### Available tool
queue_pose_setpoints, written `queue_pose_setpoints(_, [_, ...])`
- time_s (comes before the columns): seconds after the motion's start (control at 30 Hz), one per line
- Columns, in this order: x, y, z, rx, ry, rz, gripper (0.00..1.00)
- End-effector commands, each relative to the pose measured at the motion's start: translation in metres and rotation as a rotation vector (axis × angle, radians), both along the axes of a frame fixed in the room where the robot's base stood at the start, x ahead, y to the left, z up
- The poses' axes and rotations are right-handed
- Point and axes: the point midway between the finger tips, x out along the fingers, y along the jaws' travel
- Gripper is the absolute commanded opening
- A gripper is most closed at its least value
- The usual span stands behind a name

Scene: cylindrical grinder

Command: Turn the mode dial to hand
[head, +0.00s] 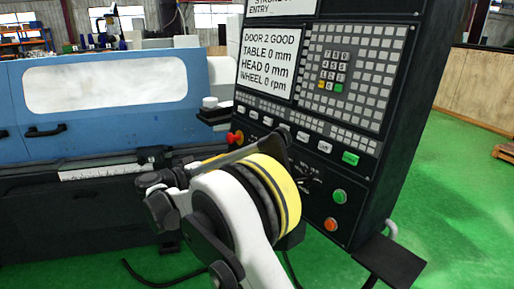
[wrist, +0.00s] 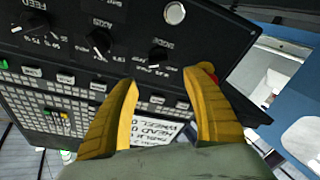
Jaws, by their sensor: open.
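The mode dial (wrist: 158,57) is a small black knob on the dark control panel, seen upside down in the wrist view under its MODE label. I cannot read which position it points to. My gripper (wrist: 160,77) is open, its two yellow fingers pointing at the panel. The dial shows just beyond the gap between the fingertips, and nothing is held. Whether the fingertips touch the panel is unclear. In the head view my arm covers part of the panel's lower area, and the mode dial cannot be made out there.
Two more knobs, the middle dial (wrist: 100,42) and the feed dial (wrist: 36,20), sit beside it. A silver button (wrist: 175,12) is close by. A red emergency knob (head: 235,138), a green button (head: 340,196) and an orange button (head: 331,224) are on the panel. A blue machine door (head: 110,125) stands left.

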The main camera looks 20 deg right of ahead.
Motion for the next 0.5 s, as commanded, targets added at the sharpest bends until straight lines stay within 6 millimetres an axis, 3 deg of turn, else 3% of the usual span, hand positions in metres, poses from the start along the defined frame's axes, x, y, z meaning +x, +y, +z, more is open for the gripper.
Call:
queue_pose_setpoints(0.3, [0.029,-0.058,-0.003,0.001,0.002,-0.003,0.58])
queue_pose_setpoints(0.5, [0.041,-0.079,-0.001,0.001,0.003,-0.002,0.58])
